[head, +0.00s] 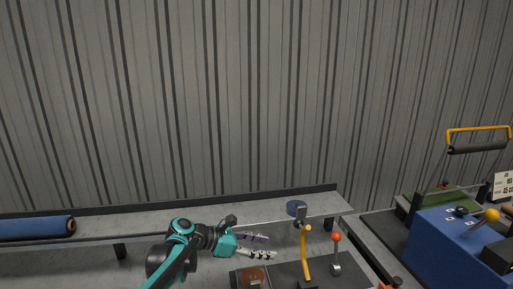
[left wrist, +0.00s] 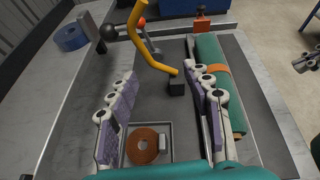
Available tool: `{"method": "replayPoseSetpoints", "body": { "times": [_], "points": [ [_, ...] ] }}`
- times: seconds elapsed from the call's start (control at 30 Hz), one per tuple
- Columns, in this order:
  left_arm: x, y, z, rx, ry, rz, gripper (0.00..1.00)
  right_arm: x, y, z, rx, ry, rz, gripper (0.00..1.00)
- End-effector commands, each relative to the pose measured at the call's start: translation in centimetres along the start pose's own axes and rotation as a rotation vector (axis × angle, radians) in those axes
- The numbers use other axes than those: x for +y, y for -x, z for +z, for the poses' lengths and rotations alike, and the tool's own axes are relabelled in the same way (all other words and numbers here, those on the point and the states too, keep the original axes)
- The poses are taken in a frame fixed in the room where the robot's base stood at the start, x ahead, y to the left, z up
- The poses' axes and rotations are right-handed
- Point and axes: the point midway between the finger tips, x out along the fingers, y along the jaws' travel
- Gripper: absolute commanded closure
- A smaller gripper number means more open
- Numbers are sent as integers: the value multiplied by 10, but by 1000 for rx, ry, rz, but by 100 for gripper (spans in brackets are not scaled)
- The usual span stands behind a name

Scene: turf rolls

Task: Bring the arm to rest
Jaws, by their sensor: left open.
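My left arm comes in from the bottom left of the head view. Its gripper (head: 272,247) is open and empty above the bench with the levers.
A yellow bent lever (head: 307,258) and a red-knobbed lever (head: 336,255) rise near the fingers. A blue tape roll (head: 295,208) and a blue roll (head: 35,229) lie behind. A blue machine (head: 450,250) stands right.

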Motion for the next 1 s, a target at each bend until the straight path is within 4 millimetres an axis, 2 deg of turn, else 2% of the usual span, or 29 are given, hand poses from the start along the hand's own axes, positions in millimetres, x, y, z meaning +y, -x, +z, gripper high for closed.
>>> {"method": "replayPoseSetpoints", "body": {
  "times": [0.03,0.17,0.33,0.6,0.8,1.0],
  "points": [
    [-16,10,-4,58,-105,28,50,0,0,0,0,0,0,100],
    [-50,36,-27,236,-423,75,50,0,0,0,0,0,0,100],
    [-94,77,-66,489,-845,66,50,0,0,0,0,0,0,100],
    [-156,147,-142,906,-1505,-133,50,0,0,0,0,0,0,100],
    [-184,185,-187,1139,-1861,-368,50,0,0,0,0,0,0,100],
    [-193,200,-205,1232,-2003,-498,50,0,0,0,0,0,0,100]
  ]
}}
